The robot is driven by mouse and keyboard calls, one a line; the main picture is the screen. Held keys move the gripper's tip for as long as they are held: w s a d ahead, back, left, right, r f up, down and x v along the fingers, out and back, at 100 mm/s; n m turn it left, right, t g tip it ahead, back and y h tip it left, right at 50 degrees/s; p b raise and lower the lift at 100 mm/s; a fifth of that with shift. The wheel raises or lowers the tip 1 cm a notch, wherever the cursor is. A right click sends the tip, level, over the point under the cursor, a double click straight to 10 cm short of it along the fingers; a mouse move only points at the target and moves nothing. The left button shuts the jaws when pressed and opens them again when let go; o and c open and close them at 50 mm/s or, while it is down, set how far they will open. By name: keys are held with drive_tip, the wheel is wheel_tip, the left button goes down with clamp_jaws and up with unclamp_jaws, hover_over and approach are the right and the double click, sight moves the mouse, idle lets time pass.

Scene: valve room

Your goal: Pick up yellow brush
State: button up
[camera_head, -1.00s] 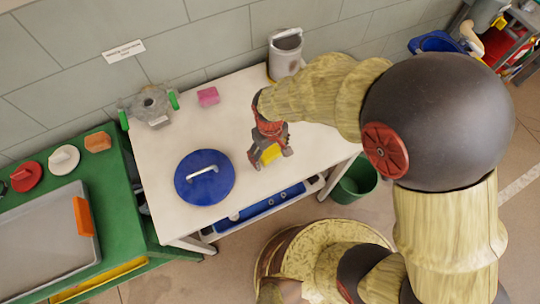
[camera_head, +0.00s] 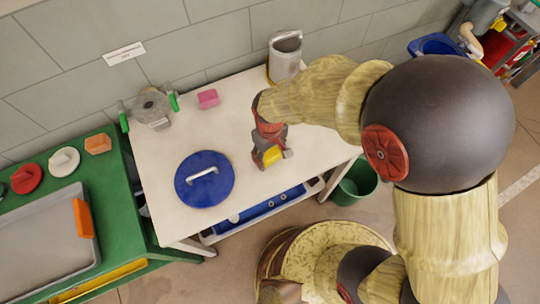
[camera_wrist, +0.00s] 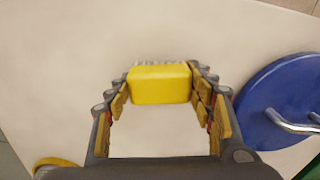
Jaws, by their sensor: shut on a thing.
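The yellow brush (camera_wrist: 160,84) is a small yellow block with pale bristles along its far edge. In the wrist view it sits between the two fingers of my gripper (camera_wrist: 161,88), which touch its left and right ends. My gripper is shut on it. In the head view my gripper (camera_head: 270,158) is low over the white table (camera_head: 225,125), right of the blue lid, and the brush (camera_head: 272,155) shows partly between the fingers. I cannot tell whether the brush still touches the table.
A blue round lid (camera_head: 205,178) with a light handle lies left of my gripper. A pink block (camera_head: 208,98), a grey valve part (camera_head: 151,106) and a grey container (camera_head: 285,57) stand along the back. A green bin (camera_head: 354,182) is on the floor at right.

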sight(270, 154)
drive_tip(key=shift+r, duration=0.1)
drive_tip(key=shift+r+p, duration=0.5)
drive_tip(key=shift+r, duration=0.1)
wheel_tip(270, 154, up, 2)
drive_tip(key=shift+r+p, duration=0.2)
drive_tip(key=shift+p, duration=0.55)
drive_tip(key=shift+s+d+r+p, duration=0.9)
drive_tip(key=shift+s+d+r, duration=0.6)
drive_tip(key=shift+d, duration=0.4)
drive_tip(key=shift+s+d+r+p, duration=0.85)
drive_tip(key=shift+s+d+r, duration=0.4)
drive_tip(key=shift+d+r, duration=0.5)
drive_tip(key=shift+s+d+r+p, duration=0.9)
drive_tip(key=shift+s+d+r, duration=0.5)
drive_tip(key=shift+d, duration=0.65)
drive_tip(key=o, duration=0.7)
drive_tip(key=shift+c, duration=0.2)
drive_tip(key=c, duration=0.5)
